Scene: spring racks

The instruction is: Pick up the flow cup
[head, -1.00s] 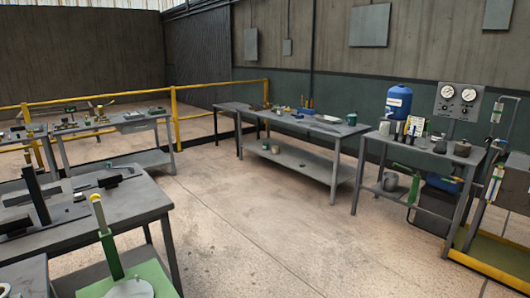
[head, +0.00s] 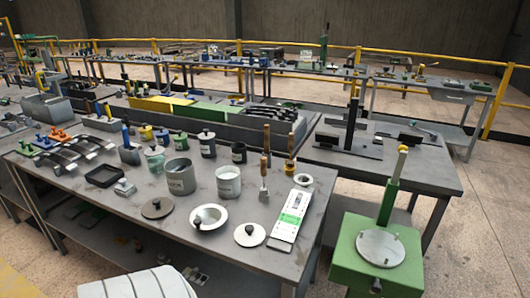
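On the near grey table (head: 90,195) stand several cups and cans; I cannot tell for sure which one is the flow cup. A grey metal can (head: 180,178) with lettering stands in the middle, and a paler labelled can (head: 228,183) is to its right. In front of them is a white dish (head: 208,219) with a small grey thing in it. Smaller lidded pots (head: 207,145) stand behind. Neither of my grippers is in view.
Flat round lids (head: 157,208), a white-and-green card (head: 290,220) and a black tray (head: 104,176) lie on the near table. A green stand (head: 375,250) with a round plate is to its right. Open floor (head: 480,235) lies at the far right.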

